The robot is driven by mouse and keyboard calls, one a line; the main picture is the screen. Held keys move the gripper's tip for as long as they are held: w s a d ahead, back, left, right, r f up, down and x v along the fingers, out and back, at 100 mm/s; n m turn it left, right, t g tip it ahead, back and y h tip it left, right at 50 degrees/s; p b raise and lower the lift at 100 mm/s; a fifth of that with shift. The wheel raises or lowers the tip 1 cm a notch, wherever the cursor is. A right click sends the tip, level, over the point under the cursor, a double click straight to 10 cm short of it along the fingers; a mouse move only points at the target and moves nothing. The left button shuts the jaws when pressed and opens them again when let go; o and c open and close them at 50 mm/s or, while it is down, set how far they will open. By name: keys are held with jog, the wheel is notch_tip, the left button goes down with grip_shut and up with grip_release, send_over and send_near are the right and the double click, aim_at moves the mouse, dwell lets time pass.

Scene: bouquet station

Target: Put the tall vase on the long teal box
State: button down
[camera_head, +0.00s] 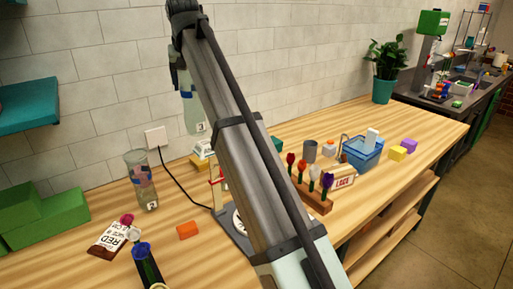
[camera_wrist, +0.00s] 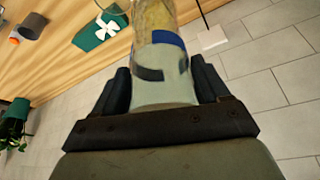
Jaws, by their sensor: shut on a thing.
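My gripper (camera_wrist: 160,82) is shut on a tall clear vase (camera_wrist: 162,60) with a blue band; the vase stands between both fingers in the wrist view. In the head view the gripper (camera_head: 182,82) is high by the wall, and the vase (camera_head: 191,118) hangs below it with a small number tag, above the table. A teal box (camera_wrist: 88,40) with a white bow lies on the wooden table in the wrist view. In the head view only a teal corner (camera_head: 277,144) shows beside my arm, which hides the rest.
Another glass vase (camera_head: 140,180) stands near the wall outlet (camera_head: 155,137). A flower rack (camera_head: 316,199) and a blue basket (camera_head: 362,158) are right of my arm. Green boxes (camera_head: 38,212) are at left. A teal shelf (camera_head: 28,103) juts from the wall.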

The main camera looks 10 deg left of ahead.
jog(key=w+d, duration=0.8)
jog(key=w, duration=0.4)
jog(key=w+d, duration=0.8)
jog(key=w, duration=0.5)
notch_tip(320, 180, down, 18)
jog(key=shift+s+a, duration=0.15)
jog(key=shift+s, duration=0.05)
grip_release()
jog(key=shift+f, duration=0.1)
jog(key=v, duration=1.2)
jog(key=shift+s, duration=0.1)
